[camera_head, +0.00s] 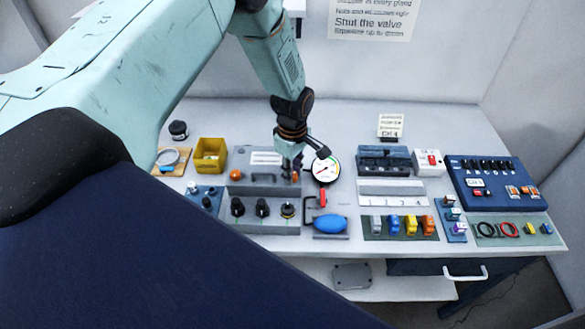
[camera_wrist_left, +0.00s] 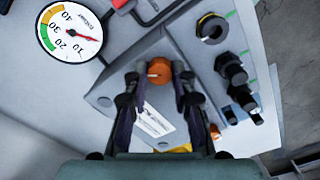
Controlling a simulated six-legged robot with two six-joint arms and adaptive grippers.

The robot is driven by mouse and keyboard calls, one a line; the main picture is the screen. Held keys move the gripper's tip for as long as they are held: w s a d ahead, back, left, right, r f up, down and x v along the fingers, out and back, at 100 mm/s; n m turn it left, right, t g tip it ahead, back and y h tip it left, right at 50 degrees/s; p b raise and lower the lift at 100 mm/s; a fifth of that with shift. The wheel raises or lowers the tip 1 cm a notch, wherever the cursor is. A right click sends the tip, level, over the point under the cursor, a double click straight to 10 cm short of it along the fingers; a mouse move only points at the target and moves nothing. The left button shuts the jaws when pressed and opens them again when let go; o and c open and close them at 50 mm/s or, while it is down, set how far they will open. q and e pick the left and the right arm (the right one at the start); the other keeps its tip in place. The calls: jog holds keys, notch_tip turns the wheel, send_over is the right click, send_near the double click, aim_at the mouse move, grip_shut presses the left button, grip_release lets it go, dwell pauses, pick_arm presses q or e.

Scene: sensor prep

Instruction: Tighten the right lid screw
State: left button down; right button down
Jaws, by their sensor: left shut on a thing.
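The right lid screw is an orange knob (camera_head: 295,177) at the right end of the grey box's lid (camera_head: 262,180). In the left wrist view the right lid screw (camera_wrist_left: 158,70) sits between the fingertips. My left gripper (camera_head: 291,170) points down at it from above. In the left wrist view my left gripper (camera_wrist_left: 157,78) is shut on the screw, one dark finger on each side. The left lid screw (camera_head: 236,175) is orange too, at the lid's other end, and nothing touches it. My right gripper is not in view.
A round gauge (camera_head: 326,170) stands close right of the gripper. Black knobs (camera_head: 262,207) line the box front. A blue oval item (camera_head: 330,224), a yellow bin (camera_head: 210,154) and a blue switch panel (camera_head: 495,183) share the table. The back strip of table is mostly clear.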

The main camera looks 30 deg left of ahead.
pick_arm(q)
jog(key=m, duration=0.3)
jog(key=shift+m, duration=0.4)
jog(key=m, duration=0.3)
jog(key=shift+s+m, duration=0.1)
jog(key=shift+m, duration=0.2)
jog(key=m, duration=0.3)
jog(key=shift+f+m+b, duration=0.1)
jog(key=shift+m+b, duration=0.2)
jog(key=shift+m, duration=0.1)
jog(key=m, duration=0.3)
jog(key=shift+m+b, duration=0.3)
jog(key=shift+b, duration=0.05)
jog(key=m, duration=0.3)
jog(key=shift+b, duration=0.35)
jog(key=m, duration=0.4)
jog(key=shift+b, duration=0.4)
jog(key=m, duration=0.3)
jog(key=shift+m+b, duration=0.3)
jog(key=shift+b, duration=0.05)
jog(key=shift+m+b, duration=0.35)
jog(key=shift+m, duration=1.45)
